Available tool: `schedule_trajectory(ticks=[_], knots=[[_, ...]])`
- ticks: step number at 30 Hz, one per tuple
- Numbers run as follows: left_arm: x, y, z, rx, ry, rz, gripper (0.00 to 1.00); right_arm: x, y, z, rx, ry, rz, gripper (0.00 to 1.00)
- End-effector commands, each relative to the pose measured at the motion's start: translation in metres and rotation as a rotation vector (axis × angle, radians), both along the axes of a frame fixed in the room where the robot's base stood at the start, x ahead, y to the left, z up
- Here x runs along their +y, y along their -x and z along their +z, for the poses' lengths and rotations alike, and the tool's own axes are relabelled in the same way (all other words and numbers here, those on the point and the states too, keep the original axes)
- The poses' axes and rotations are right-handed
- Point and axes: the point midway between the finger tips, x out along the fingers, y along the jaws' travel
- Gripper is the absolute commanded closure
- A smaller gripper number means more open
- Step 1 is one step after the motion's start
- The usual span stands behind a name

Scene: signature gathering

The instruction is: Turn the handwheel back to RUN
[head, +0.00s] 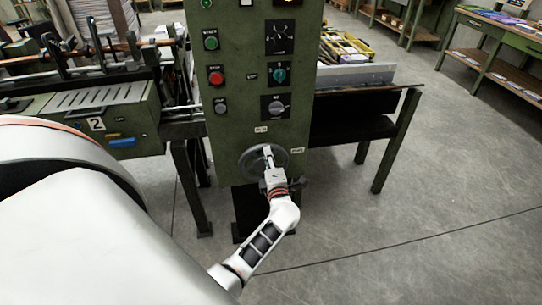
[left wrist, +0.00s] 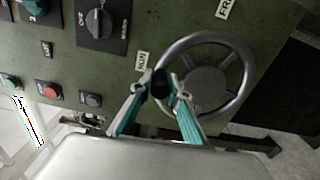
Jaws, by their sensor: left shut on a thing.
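The grey handwheel (head: 245,160) sits low on the front of the green control cabinet. In the left wrist view its round hub and rim (left wrist: 207,85) show clearly. A dark handle knob (left wrist: 160,84) sits at the rim, close to the small white RUN label (left wrist: 142,61). My left gripper (head: 268,151) is at the upper part of the wheel. In the left wrist view its two teal-padded fingers (left wrist: 160,91) are closed around the knob, one on each side. The fingers partly hide the knob and the near rim. My right gripper is not in view.
The green cabinet (head: 234,129) carries several buttons and dials above the wheel. A second white label (head: 298,150) is right of the wheel. A machine with a numbered box (head: 97,124) stands left, and a dark-legged table (head: 386,155) right. Open floor (head: 440,190) lies to the right.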

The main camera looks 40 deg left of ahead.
Motion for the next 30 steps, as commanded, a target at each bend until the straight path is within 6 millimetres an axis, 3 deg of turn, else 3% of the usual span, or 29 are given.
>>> schedule_trajectory(ticks=[18, 19, 21, 30], knots=[[0.0065, 0.0055, -0.0003, 0.003, -0.005, 0.008, 1.0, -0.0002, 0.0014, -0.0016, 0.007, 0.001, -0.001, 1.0], [0.0065, 0.0055, -0.0003, 0.003, -0.005, 0.008, 0.81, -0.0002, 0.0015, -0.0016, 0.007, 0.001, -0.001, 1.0], [0.0062, 0.0054, -0.0004, 0.003, -0.004, 0.008, 0.66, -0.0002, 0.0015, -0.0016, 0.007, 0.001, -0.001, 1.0], [0.0043, 0.0044, -0.0005, 0.003, -0.004, 0.004, 0.66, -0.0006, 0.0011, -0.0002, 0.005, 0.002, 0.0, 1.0]])
